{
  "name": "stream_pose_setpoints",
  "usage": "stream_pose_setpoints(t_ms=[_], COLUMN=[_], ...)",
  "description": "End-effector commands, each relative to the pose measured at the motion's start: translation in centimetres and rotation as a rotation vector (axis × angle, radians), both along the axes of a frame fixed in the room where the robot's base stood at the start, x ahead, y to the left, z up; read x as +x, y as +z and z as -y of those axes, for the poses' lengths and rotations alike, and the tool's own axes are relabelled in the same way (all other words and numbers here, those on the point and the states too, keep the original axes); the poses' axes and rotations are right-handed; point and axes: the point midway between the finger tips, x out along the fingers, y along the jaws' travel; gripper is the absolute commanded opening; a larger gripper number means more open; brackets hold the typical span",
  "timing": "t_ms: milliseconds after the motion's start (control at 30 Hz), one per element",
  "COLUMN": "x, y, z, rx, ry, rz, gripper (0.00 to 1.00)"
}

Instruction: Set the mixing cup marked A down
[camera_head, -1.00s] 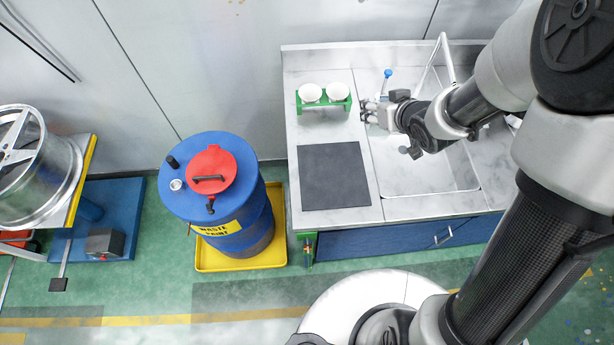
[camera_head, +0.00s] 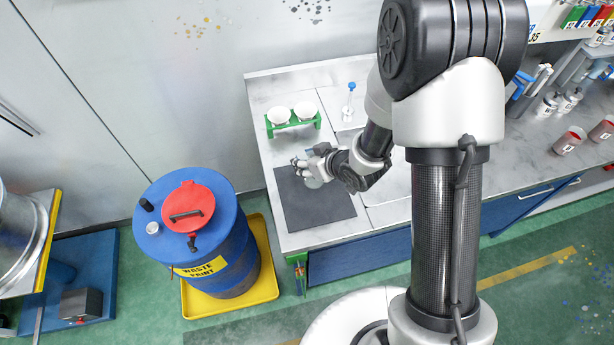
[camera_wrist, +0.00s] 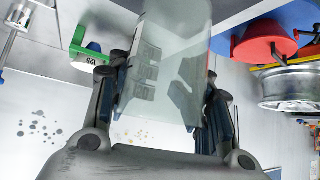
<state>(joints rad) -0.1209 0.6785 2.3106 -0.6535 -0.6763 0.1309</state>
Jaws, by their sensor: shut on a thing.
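My gripper (camera_head: 303,165) is over the dark square mat (camera_head: 325,210) on the counter. It is shut on a translucent cup (camera_wrist: 165,75), which sits between the two fingers in the wrist view.
A green rack (camera_head: 293,124) with two white cups stands behind the mat. A sink (camera_head: 395,182) lies to the right, partly hidden by my arm. A blue waste drum (camera_head: 225,245) with a red lid stands left of the counter. Most of the mat is bare.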

Motion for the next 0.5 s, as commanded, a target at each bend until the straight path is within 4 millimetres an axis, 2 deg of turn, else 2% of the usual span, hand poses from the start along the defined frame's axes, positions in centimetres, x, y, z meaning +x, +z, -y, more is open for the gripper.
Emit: stream_pose_setpoints(t_ms=[33,267,500], x=[0.0,0.0,0.0], y=[-1.0,-2.4,-5.8], z=[0.0,0.0,0.0], rx=[0.000,0.000,0.000], ry=[-0.001,0.000,0.000], rz=[-0.001,0.000,0.000], gripper=[0.05,0.05,0.05])
